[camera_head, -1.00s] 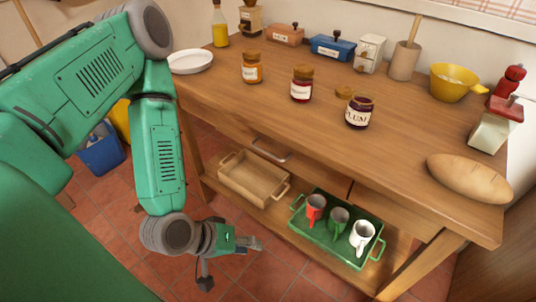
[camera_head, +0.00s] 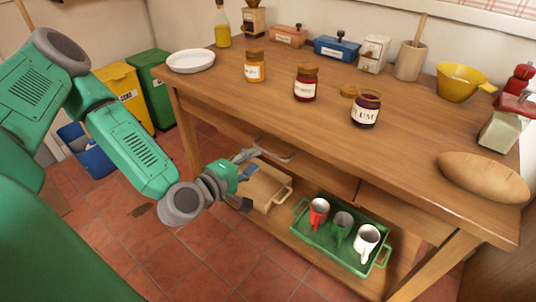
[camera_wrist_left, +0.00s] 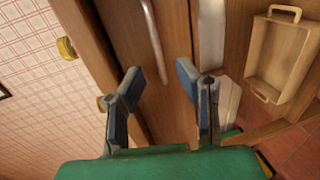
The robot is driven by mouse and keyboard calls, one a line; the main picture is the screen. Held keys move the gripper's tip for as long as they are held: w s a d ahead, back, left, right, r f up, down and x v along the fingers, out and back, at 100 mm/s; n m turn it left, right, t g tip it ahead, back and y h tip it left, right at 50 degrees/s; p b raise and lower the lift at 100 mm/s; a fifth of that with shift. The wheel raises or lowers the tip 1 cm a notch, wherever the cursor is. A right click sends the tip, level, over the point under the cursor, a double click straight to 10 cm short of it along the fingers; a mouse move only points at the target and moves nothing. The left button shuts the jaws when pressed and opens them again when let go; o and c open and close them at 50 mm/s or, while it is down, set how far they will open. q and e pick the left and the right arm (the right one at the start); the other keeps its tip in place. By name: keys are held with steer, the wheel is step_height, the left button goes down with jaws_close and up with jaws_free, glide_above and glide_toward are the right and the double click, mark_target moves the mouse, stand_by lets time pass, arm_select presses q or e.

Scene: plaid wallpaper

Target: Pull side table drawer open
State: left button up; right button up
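The side table (camera_head: 300,95) is wooden. A pale bar handle (camera_head: 275,150) shows under its top edge in the head view, on what looks like the drawer front. In the left wrist view the handle (camera_wrist_left: 152,40) runs down the wooden front, ahead of the fingers. My left gripper (camera_head: 247,178) is open and empty, in front of the table and near the handle; it also shows in the wrist view (camera_wrist_left: 161,85). A gap is visible between the fingers and the handle. The drawer appears shut. My right gripper is not in view.
On the lower shelf are a wooden tray (camera_head: 264,188), partly behind my gripper, and a green tray (camera_head: 318,248) with mugs. Jars, a white plate (camera_head: 191,61) and a loaf (camera_head: 485,177) stand on top. Bins (camera_head: 126,95) stand left. Tiled floor before the table is clear.

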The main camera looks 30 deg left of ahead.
mark_target(268, 152)
arm_select(q)
steer(key=b+x, duration=0.1)
steer(key=x, duration=0.5)
steer(key=shift+w+d, duration=0.15)
steer(key=shift+c, duration=0.4)
jaws_close()
